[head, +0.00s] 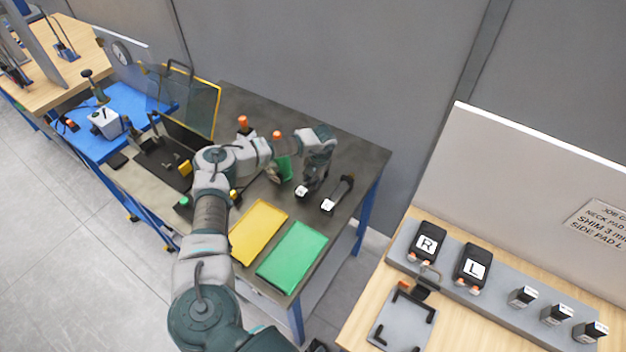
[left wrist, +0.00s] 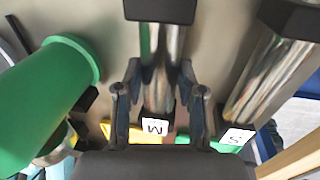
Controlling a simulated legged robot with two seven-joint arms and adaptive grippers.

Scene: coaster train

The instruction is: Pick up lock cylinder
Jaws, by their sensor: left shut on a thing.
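A lock cylinder, a shiny metal bar with a black end and a white tag marked M (left wrist: 155,126), lies between the fingers of my left gripper (left wrist: 160,98) in the left wrist view. The gripper is shut on it, one finger on each side. In the head view, my left gripper (head: 308,182) is over the dark table, with a white tag (head: 302,191) showing below it. A second similar cylinder (left wrist: 262,85) with a tag marked S lies to the right, apart from the fingers; it also shows in the head view (head: 340,192). My right gripper is not in view.
A yellow tray (head: 259,232) and a green tray (head: 292,254) lie at the table's near side. A yellow-framed clear panel (head: 204,105) stands at the left. A wooden bench (head: 365,322) is at right.

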